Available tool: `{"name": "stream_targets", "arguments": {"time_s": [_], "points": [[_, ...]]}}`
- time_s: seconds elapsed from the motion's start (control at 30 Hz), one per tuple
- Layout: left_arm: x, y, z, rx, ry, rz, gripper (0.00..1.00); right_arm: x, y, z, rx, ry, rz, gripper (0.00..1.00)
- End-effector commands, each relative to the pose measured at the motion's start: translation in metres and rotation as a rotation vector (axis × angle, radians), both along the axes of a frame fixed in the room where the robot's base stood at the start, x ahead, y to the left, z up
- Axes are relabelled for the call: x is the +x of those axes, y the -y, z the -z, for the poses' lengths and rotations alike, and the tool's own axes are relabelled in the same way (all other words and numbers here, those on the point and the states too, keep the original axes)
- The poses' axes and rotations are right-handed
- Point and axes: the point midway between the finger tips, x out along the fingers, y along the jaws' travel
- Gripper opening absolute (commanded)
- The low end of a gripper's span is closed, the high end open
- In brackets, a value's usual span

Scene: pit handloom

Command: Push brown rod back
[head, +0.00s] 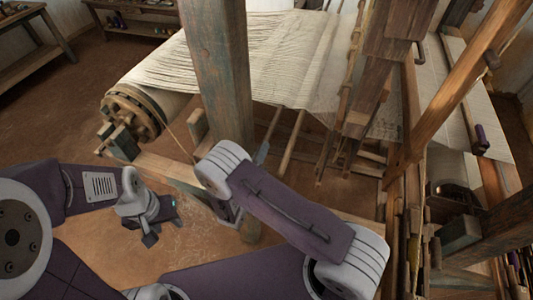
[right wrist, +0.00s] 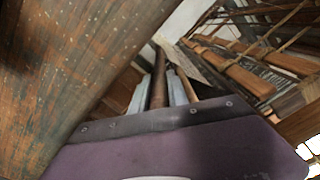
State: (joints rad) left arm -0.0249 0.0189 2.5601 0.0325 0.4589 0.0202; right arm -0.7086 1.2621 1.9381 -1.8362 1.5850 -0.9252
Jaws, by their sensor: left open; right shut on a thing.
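The brown rod (right wrist: 158,72) runs away from my right gripper (right wrist: 166,92) in the right wrist view. The gripper's pale grey fingers stand on both sides of the rod and are shut on it near its close end. In the head view, my right forearm and wrist hide most of that gripper, and which of the thin wooden bars beyond is the rod is hard to tell. My left gripper (head: 155,225) is open and empty over the bare floor, left of the loom and apart from it.
A thick wooden post (head: 218,70) stands close to my right wrist; a broad wooden face fills the left of the right wrist view. The cloth roller (head: 135,108) and pale warp (head: 290,50) lie behind. Loom beams crowd the right; the floor at left (head: 60,120) is free.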

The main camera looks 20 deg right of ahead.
Motion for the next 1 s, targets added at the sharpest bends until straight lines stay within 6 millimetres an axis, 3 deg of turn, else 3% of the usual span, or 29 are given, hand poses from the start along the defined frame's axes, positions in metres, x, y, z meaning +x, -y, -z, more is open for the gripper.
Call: {"name": "stream_targets", "arguments": {"time_s": [0.33,0.37,0.4,0.43,1.0], "points": [[0.0,-0.0001,0.003,0.0,0.0,0.0,0.41,0.0039,-0.0072,0.0006,0.001,-0.001,-0.008,0.0],[0.0,-0.0001,0.003,0.0,0.0,0.0,0.41,0.0039,-0.007,0.0006,0.001,-0.001,-0.008,0.28],[0.0,-0.0001,0.003,0.0,0.0,0.0,0.41,0.0038,-0.0069,0.0005,0.001,-0.001,-0.007,0.4],[0.0,-0.0001,0.003,0.0,0.0,0.0,0.41,0.0038,-0.0067,0.0005,0.001,-0.001,-0.007,0.41],[0.0001,-0.0001,0.0026,0.0,0.0,0.0,0.41,0.0038,-0.0061,-0.0008,0.001,0.003,-0.005,0.41]]}}
